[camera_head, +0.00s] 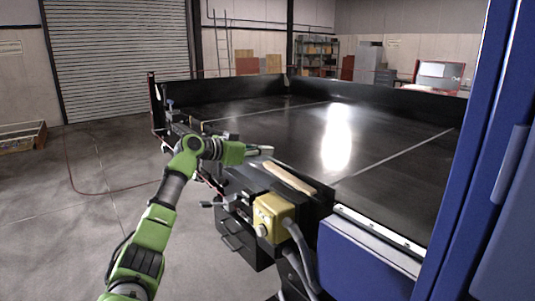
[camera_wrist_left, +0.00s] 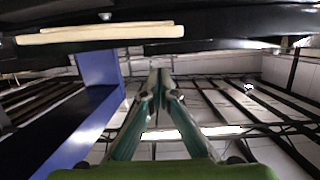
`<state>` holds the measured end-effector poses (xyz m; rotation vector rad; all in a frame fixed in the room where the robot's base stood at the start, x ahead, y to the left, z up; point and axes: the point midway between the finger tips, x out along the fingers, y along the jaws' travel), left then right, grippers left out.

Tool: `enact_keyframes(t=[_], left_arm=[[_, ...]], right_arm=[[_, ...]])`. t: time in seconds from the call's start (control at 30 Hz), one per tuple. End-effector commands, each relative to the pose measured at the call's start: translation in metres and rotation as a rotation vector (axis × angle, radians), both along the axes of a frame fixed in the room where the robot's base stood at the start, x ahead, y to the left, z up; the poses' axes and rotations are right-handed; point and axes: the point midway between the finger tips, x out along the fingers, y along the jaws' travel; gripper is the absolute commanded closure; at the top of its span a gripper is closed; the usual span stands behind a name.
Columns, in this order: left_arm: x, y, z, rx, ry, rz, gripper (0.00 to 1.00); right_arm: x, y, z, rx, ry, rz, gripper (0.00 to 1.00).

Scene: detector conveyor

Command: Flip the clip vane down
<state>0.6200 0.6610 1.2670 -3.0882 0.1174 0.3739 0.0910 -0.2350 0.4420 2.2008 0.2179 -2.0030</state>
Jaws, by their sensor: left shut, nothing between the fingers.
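A long pale tan strip (camera_head: 290,179), which looks like the clip vane, lies along the near left edge of the black conveyor (camera_head: 395,185). It also shows as a pale bar across the top left of the left wrist view (camera_wrist_left: 100,33). My left gripper (camera_head: 268,150) is just beyond the strip's far end in the head view, close to it. Whether they touch is unclear. Its fingers meet at the tips in the left wrist view (camera_wrist_left: 160,76), shut and empty. My right gripper is not in view.
A yellow box (camera_head: 272,216) with grey conduits is mounted just in front of the strip. A black lever (camera_head: 213,204) sticks out to its left. A blue housing (camera_head: 370,262) and a tall blue panel (camera_head: 480,160) stand at right. The floor at left is mostly clear.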

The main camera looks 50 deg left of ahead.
Motion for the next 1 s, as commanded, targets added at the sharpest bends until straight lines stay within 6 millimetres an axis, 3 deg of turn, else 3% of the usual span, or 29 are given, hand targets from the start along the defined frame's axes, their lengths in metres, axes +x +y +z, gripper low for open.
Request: enact_keyframes(t=[0.03, 0.1, 0.5, 0.7, 1.0], left_arm=[[-0.011, 0.003, -0.007, 0.003, 0.000, 0.004, 1.00], [-0.023, 0.004, -0.003, 0.006, -0.002, 0.004, 1.00], [-0.084, 0.008, 0.017, 0.003, -0.006, 0.005, 1.00], [-0.095, 0.008, 0.022, 0.002, -0.006, 0.004, 1.00], [-0.095, 0.008, 0.023, 0.002, -0.006, 0.004, 1.00]], right_arm=[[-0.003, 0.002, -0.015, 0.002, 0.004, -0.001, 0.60], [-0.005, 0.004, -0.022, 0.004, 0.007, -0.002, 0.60], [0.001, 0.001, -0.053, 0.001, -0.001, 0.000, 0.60], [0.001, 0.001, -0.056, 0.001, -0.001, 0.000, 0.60], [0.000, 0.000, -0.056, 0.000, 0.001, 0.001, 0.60]])
